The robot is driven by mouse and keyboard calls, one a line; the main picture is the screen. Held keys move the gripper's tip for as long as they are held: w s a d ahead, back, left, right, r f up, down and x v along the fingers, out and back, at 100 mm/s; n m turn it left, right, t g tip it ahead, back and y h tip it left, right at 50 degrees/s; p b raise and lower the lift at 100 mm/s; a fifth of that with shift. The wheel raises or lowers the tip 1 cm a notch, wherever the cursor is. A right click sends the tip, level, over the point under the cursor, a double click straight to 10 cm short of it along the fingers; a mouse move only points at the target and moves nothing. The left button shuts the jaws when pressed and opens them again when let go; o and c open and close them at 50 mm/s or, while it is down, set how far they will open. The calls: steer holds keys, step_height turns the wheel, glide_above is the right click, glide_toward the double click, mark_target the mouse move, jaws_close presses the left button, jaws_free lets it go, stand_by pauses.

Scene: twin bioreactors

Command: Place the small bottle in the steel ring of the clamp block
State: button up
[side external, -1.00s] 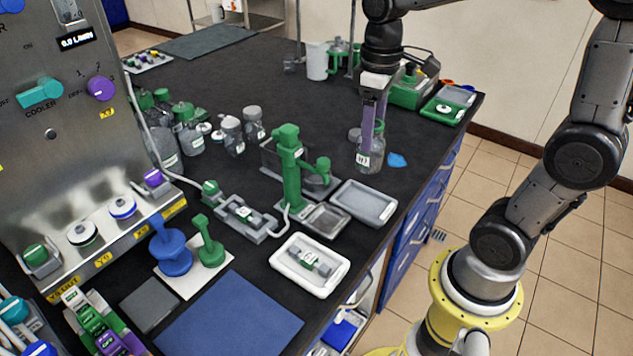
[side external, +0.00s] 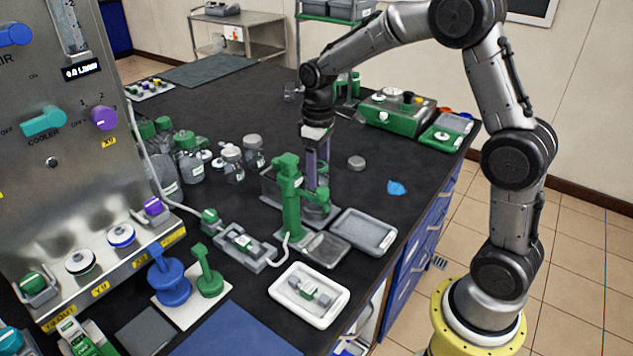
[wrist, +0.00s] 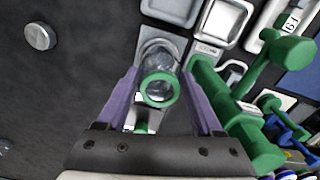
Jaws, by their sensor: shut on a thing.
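The small clear bottle, with a green rim at its open mouth (wrist: 159,90), stands between the purple fingers of my gripper (wrist: 164,80) in the wrist view. My gripper (side external: 317,186) is shut on it. The grey clamp block (side external: 268,184) shows partly behind the stand. In the wrist view grey metal shows around and beyond the bottle. I cannot tell whether the bottle is inside the steel ring or just above it.
The green stand is close beside my right finger in the wrist view. Grey trays (side external: 364,231) and a white tray (side external: 309,294) lie in front. A loose grey cap (side external: 357,162) and a blue patch (side external: 396,188) lie to the right on clear black bench. Jars (side external: 232,160) stand left.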

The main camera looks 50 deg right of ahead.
steer(key=shift+w+f, duration=0.15)
steer(key=shift+f, duration=0.8)
steer(key=shift+w+f, duration=0.15)
steer(key=shift+f, duration=0.8)
steer(key=o, duration=1.4)
steer(key=shift+f, duration=0.15)
steer(key=shift+o, duration=0.2)
step_height(320, 180, up, 13)
steer(key=shift+f, duration=0.2)
steer(key=s+a+r+t, duration=0.1)
steer(key=s+a+r, duration=0.15)
steer(key=s, duration=0.35)
steer(key=s+a+r+t, duration=0.1)
steer(key=s+r+t, duration=0.15)
steer(key=s, duration=0.25)
steer(key=s+a+f+m+t, duration=0.1)
steer(key=s, duration=0.6)
steer(key=s+a+f+m+t, duration=0.1)
steer(key=s+a+f, duration=0.1)
steer(key=s, duration=0.5)
